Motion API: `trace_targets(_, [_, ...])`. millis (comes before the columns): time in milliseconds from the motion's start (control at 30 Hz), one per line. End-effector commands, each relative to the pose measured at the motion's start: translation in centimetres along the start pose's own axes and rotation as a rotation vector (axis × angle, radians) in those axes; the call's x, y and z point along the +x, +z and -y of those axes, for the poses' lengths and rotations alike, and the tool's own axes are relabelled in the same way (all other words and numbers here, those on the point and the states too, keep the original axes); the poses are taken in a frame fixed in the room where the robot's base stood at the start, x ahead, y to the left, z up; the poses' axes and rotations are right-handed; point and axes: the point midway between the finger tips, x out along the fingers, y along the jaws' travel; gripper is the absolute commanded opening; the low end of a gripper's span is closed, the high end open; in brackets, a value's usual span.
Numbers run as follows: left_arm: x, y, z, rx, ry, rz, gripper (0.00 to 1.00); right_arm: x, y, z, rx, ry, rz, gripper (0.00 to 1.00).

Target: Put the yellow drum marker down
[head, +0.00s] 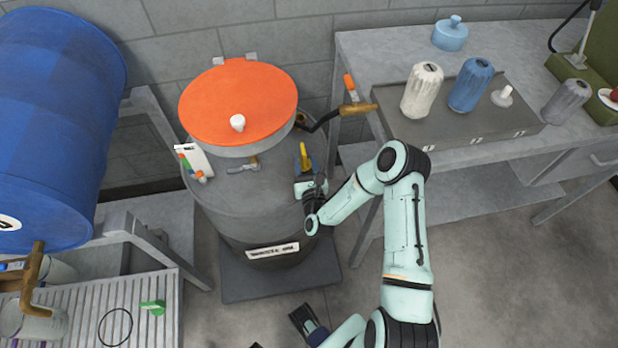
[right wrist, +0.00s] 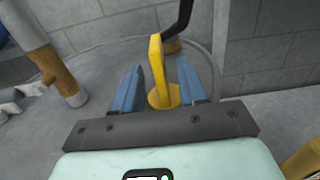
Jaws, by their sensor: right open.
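The yellow drum marker (head: 304,154) stands upright near the right edge of the grey drum's top (head: 235,185). In the right wrist view the marker (right wrist: 156,70) has a tall narrow upper part on a round yellow base. My right gripper (head: 305,163) is open, with its blue fingers (right wrist: 155,88) on either side of the marker and gaps visible beside it. A dark gripper part, apparently of my left gripper (head: 303,320), shows at the bottom edge of the head view; its jaw state is unclear.
A workbench (head: 375,55) with bottles is at right, a blue barrel (head: 55,110) at left.

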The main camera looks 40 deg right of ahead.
Motion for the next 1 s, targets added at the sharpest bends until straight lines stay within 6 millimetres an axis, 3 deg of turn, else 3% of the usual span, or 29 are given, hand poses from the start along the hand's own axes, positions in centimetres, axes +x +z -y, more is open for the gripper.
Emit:
trace_targets(100, [0.2,-0.1,0.0,0.0,0.001,-0.003,0.0,-2.7,-0.2,0.0,0.0,0.001,-0.004,0.42])
trace_targets(333, [0.4,-0.2,0.0,0.001,0.002,-0.007,0.0,-6.0,-0.1,0.0,0.0,0.001,-0.001,0.42])
trace_targets(1000, [0.4,-0.3,0.0,0.001,0.002,-0.009,0.0,-6.7,0.0,0.0,0.0,0.0,0.001,0.42])
